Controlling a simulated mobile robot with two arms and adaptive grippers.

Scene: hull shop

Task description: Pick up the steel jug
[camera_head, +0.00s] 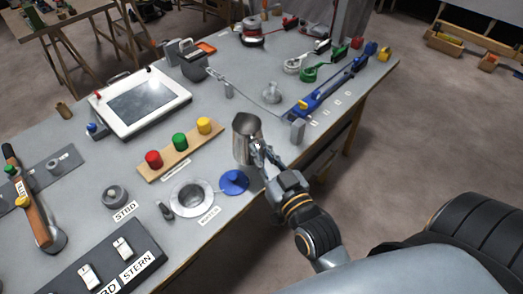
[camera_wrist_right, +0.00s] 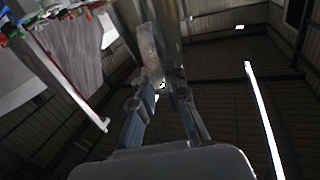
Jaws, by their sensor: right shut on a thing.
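The steel jug (camera_head: 246,134) is a shiny metal vessel near the front edge of the grey workbench, in the middle of the head view. My right gripper (camera_head: 260,150) comes in from the lower right and is shut on the jug's near right side. The fingers and wrist hide that part of the jug. In the right wrist view, the gripper fingers (camera_wrist_right: 162,82) meet around a part of the jug (camera_wrist_right: 155,40), which rises dark and blurred above them. I cannot tell whether the jug touches the bench. My left gripper is not in view.
On the workbench (camera_head: 230,107), a wooden strip with red, green and yellow knobs (camera_head: 180,142) lies left of the jug. A round metal flange (camera_head: 194,198) and a blue disc (camera_head: 234,181) are in front. A blue rail (camera_head: 325,90) lies right.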

